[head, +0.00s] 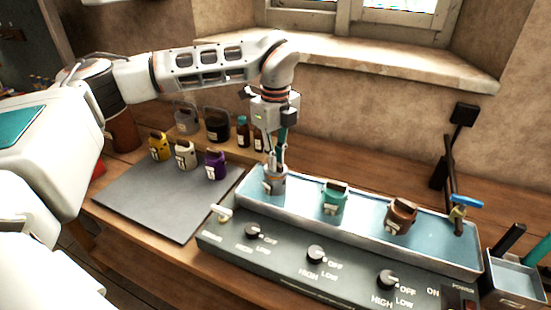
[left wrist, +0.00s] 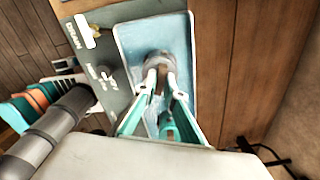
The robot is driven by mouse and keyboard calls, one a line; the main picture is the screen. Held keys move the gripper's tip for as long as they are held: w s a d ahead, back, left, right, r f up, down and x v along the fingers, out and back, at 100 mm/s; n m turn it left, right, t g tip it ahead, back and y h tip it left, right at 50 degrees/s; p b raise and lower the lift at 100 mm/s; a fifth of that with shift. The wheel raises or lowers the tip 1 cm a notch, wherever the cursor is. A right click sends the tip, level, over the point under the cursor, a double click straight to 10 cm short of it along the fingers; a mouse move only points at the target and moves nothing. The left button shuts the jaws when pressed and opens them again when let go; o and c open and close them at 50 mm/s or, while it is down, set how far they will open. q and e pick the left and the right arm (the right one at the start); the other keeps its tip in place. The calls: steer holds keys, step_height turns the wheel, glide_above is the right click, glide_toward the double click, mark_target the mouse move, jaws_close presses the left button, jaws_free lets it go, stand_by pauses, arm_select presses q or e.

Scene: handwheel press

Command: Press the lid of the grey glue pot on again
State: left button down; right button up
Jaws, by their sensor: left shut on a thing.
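The grey glue pot (head: 273,187) stands at the left end of the blue water tray (head: 300,192). My left gripper (head: 274,168) points straight down onto its top, with the fingers shut on its lid. In the left wrist view the fingertips (left wrist: 160,75) close at the top of the grey pot (left wrist: 158,58). The fingers hide most of the lid, and I cannot tell whether it is seated on the rim. My right gripper is not in view.
A teal pot (head: 334,198) and a brown pot (head: 401,216) stand farther right in the tray. Yellow (head: 159,147), cream (head: 186,156) and purple (head: 215,165) pots stand along the grey mat (head: 165,200), whose front is clear. Knobs (head: 316,255) line the bath's front panel.

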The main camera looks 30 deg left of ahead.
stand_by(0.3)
arm_select(q)
steer(key=c, duration=2)
jaws_free()
steer(key=shift+c, duration=0.2)
steer(key=shift+o, duration=0.3)
steer(key=o, duration=0.4)
steer(key=shift+r+p, duration=0.85)
steer(key=shift+r, duration=2.6)
